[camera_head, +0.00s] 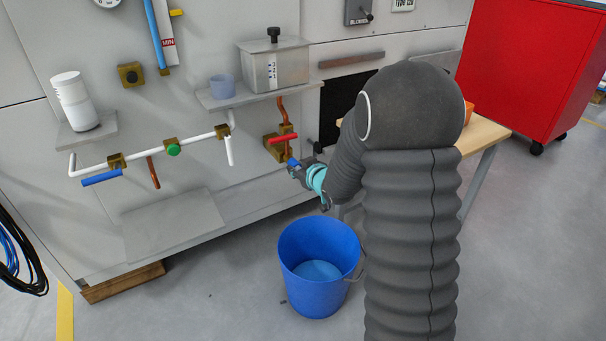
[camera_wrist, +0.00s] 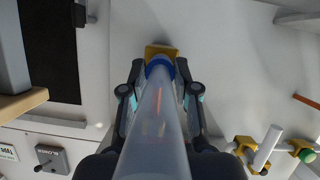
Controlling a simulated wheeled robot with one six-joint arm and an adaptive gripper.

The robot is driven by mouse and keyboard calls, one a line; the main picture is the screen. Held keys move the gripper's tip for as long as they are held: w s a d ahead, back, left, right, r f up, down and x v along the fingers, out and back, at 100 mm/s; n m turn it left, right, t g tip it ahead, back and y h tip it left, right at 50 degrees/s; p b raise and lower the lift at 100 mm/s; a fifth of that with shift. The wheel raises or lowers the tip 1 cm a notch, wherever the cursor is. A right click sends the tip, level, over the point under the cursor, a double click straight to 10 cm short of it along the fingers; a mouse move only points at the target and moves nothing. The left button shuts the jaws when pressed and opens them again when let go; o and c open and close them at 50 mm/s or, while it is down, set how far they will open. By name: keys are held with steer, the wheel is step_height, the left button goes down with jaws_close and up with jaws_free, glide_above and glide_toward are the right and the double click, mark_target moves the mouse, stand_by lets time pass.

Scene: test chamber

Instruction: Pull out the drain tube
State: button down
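The drain tube (camera_wrist: 155,128) is a pale translucent tube. In the wrist view it runs from the bottom middle up to a blue collar (camera_wrist: 159,68) on a brass fitting (camera_wrist: 161,50). My gripper (camera_wrist: 160,72) has one finger on each side of the tube near the collar. Narrow gaps seem to show between the fingertips and the collar, so it looks open around the tube. In the head view my gripper (camera_head: 307,175) is just below the brass valve (camera_head: 275,149) with the red handle (camera_head: 283,138). A bit of blue (camera_head: 293,162) shows there; my arm hides most of the tube.
A blue bucket (camera_head: 315,301) stands on the floor below my gripper. A white pipe (camera_head: 190,139) with a blue handle (camera_head: 102,178) runs along the wall to the left. A wooden table (camera_head: 484,137) and red cabinet (camera_head: 530,65) stand at the right.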

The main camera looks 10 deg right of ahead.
steer(key=c, duration=1.6)
jaws_free()
jaws_close()
steer(key=shift+s+d, duration=0.25)
steer(key=shift+s, duration=0.5)
steer(key=shift+s+d+b, duration=0.15)
steer(key=shift+s+d, duration=0.05)
steer(key=shift+s, duration=0.4)
steer(key=shift+s+d+b, duration=0.15)
steer(key=shift+s+d, duration=0.05)
steer(key=shift+s, duration=0.4)
steer(key=shift+s, duration=0.1)
steer(key=shift+s+d, duration=0.25)
steer(key=shift+s, duration=0.45)
steer(key=shift+s+d, duration=0.2)
steer(key=shift+s, duration=0.45)
